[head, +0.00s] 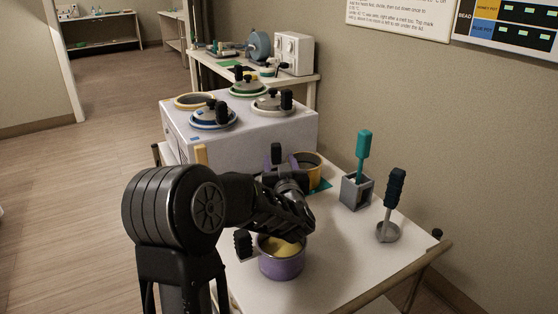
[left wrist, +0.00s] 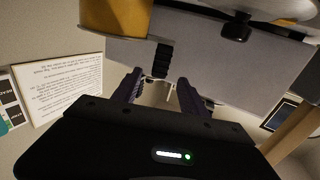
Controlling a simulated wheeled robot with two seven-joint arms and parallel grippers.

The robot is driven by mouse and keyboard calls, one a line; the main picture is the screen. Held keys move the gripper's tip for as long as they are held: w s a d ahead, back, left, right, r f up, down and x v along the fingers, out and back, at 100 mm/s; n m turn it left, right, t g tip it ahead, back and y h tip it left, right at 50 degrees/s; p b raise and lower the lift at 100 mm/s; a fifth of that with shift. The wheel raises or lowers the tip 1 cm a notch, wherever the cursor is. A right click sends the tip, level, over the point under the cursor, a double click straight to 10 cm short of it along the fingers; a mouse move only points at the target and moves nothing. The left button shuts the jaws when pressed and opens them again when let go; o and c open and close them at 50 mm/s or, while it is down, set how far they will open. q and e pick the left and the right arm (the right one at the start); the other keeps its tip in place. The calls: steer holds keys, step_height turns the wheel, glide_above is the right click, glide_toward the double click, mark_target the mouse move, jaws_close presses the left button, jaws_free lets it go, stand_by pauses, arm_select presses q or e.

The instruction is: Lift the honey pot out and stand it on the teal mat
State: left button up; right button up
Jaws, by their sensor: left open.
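The honey pot (head: 313,168) is a yellow pot standing upright on the teal mat (head: 322,187), just right of the warmer; my arm hides part of both. Its black handle (head: 276,152) points up beside it. In the left wrist view the pot (left wrist: 115,15) is at the top edge and the handle (left wrist: 162,60) shows at the gap between my fingertips. My left gripper (head: 270,161) is open at the handle; the fingers look apart from it. The white warmer (head: 235,140) has an open yellow-ringed well (head: 195,101). My right gripper is not in view.
A purple pot (head: 281,265) with yellow contents stands near the front, below my left arm. A grey holder (head: 357,190) with a teal-handled tool and a ladle (head: 390,230) stand to the right. Blue (head: 212,118), green and grey lids cover other wells. The table's front right is clear.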

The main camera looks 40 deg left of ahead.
arm_select(q)
steer(key=shift+s+d, duration=0.3)
steer(key=shift+d, duration=0.15)
step_height(320, 180, up, 10)
steer(key=p, duration=0.2)
stand_by(0.5)
stand_by(0.7)
